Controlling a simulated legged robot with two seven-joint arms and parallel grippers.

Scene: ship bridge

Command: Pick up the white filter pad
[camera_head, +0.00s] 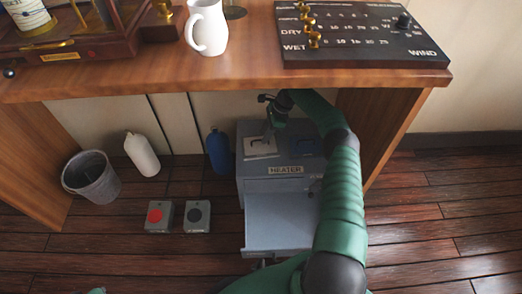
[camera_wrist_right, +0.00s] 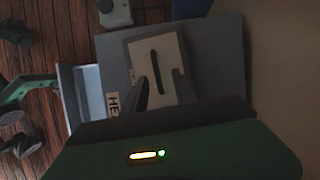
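The white filter pad appears to be the pale rectangular piece (camera_head: 262,149) on the left part of the top of the grey heater (camera_head: 285,184). In the right wrist view the pale piece (camera_wrist_right: 166,47) has a dark slot along its middle and lies within a grey frame. My right gripper (camera_head: 271,133) is over it, pointing down. In the right wrist view its two fingers (camera_wrist_right: 160,82) are apart, over the near part of the pale piece, with nothing seen held. I cannot tell whether they touch it.
The heater's front drawer or flap (camera_head: 278,222) sticks out. A blue bottle (camera_head: 218,151), white bottle (camera_head: 141,155), grey bucket (camera_head: 92,178) and two button boxes (camera_head: 159,216) stand left. Floor to the right is clear.

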